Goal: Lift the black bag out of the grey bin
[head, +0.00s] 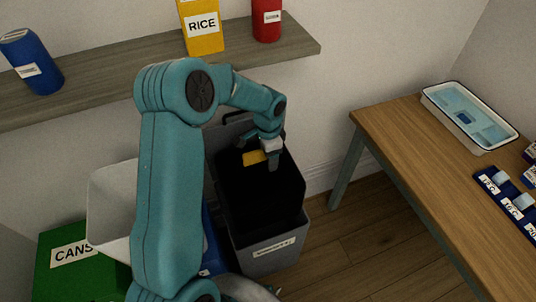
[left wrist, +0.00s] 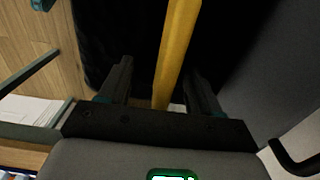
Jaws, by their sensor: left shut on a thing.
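The black bag (head: 262,200) stands in the grey bin (head: 268,262), with its dark upper part showing above the bin's front rim. A yellow strip (head: 254,158) is at the top of the bag. My left gripper (head: 267,160) is over the bag's top and shut on this strip. In the left wrist view the yellow strip (left wrist: 177,50) runs between the two fingers of my left gripper (left wrist: 162,88), with the black bag (left wrist: 115,35) behind it. The bag's lower part is hidden inside the bin. My right gripper is not in view.
A green CANS bin (head: 60,275) and a white bin (head: 112,190) are left of the grey bin. A shelf (head: 140,62) with containers is on the wall behind. A wooden table (head: 425,165) with a tray (head: 470,117) is right. Floor between is clear.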

